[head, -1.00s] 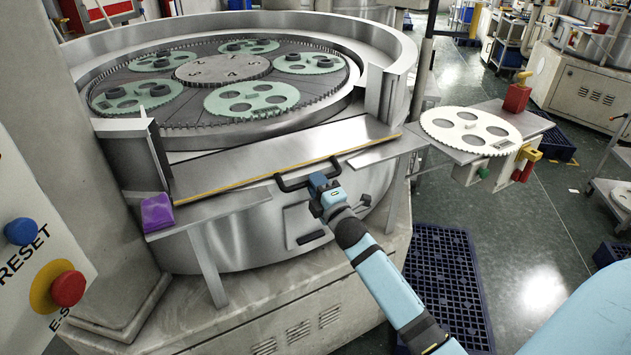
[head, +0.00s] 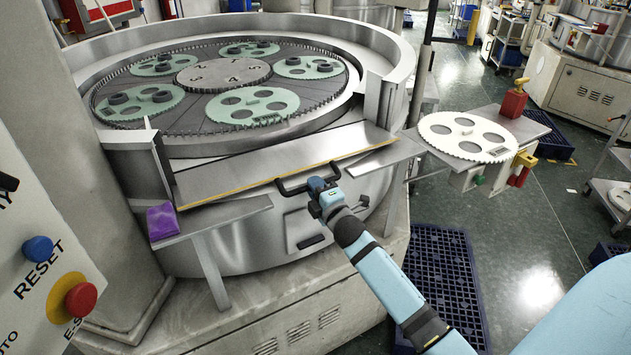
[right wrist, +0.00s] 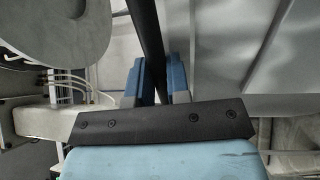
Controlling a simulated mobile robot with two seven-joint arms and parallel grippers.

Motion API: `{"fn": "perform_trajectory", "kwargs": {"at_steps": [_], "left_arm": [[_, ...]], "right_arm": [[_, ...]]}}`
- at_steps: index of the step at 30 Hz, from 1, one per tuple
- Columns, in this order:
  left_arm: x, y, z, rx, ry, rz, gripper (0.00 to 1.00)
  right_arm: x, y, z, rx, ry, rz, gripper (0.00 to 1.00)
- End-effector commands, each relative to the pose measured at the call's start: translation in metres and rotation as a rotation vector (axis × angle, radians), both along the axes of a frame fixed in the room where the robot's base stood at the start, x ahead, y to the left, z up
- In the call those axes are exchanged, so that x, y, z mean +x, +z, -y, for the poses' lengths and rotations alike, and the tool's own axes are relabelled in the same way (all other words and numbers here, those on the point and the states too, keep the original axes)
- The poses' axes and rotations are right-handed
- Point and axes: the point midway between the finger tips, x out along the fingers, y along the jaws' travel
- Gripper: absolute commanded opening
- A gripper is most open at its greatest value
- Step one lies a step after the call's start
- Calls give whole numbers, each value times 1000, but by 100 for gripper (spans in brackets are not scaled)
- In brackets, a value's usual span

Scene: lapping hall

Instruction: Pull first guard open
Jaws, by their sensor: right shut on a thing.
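The first guard looks to be the flat metal panel (head: 285,165) with a yellow front edge, lying across the front opening of the round lapping machine (head: 265,225). A black bar handle (head: 291,190) sticks out at its front edge. My right gripper (head: 318,187) is shut on the right part of this handle. In the right wrist view the dark handle bar (right wrist: 148,45) runs between the blue fingertips of my right gripper (right wrist: 154,82). The guard's left and right ends lie between two upright metal posts. My left gripper is not in view.
A white toothed disc (head: 467,137) rests on a side shelf at the right. A control panel with a red button (head: 80,299) stands near left. A dark blue pallet (head: 440,280) lies on the floor beside my right arm.

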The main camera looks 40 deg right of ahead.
Motion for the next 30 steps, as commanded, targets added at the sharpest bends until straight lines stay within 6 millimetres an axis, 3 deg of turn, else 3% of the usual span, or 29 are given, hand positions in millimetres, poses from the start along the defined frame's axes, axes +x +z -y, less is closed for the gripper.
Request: {"fn": "perform_trajectory", "kwargs": {"at_steps": [1, 3, 10, 22, 23, 30], "left_arm": [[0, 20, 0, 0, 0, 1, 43], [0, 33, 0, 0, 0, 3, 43], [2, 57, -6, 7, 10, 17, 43], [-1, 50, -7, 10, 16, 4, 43], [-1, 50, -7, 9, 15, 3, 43], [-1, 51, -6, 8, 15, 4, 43]], "right_arm": [[0, 20, 0, -1, 2, -7, 0], [0, 28, 1, 2, 1, -23, 0], [5, 61, 1, 2, 1, -23, 0], [6, 62, 1, 2, 1, -25, 0], [6, 61, 1, 2, 0, -26, 24], [5, 60, 1, 2, 0, -27, 26]]}}
